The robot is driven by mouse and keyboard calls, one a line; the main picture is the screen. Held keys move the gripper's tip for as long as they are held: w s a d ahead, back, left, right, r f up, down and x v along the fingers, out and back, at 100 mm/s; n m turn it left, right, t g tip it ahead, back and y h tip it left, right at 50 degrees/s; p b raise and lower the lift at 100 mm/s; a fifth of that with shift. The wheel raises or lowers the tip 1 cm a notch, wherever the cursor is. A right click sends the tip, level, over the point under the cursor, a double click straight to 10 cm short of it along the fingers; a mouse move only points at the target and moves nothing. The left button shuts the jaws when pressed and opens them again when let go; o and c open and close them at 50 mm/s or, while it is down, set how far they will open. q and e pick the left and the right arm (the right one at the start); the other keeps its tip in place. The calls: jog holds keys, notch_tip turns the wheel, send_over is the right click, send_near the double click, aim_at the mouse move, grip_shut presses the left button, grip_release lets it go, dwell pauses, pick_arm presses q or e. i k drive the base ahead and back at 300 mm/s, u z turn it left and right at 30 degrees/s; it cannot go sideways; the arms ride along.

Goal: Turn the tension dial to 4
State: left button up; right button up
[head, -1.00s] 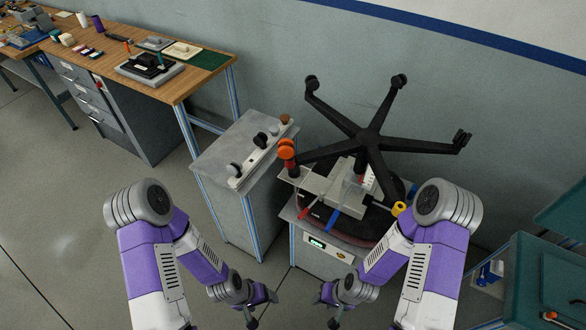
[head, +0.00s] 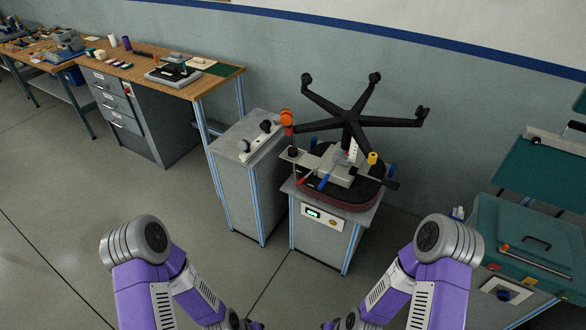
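An upside-down black five-legged chair base (head: 350,118) stands over a test stand (head: 338,208) with a dark round seat (head: 362,195) under it. The stand carries an orange knob (head: 286,117), a yellow knob (head: 373,157), and red and blue handles. A small display (head: 313,213) and a round yellowish button are on its front. I cannot tell which knob is the tension dial; no numbers are readable. My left gripper (head: 255,325) and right gripper (head: 330,325) are mostly cut off at the bottom edge, away from the stand.
A wooden workbench (head: 215,82) with drawers stands at the back left. A green-topped unit (head: 535,235) stands at the right, with another green table (head: 545,170) behind it. Open floor (head: 170,205) lies in front and to the left.

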aim_at(292, 150)
jog(key=u, duration=1.15)
jog(key=i, duration=1.05)
jog(key=u, duration=0.05)
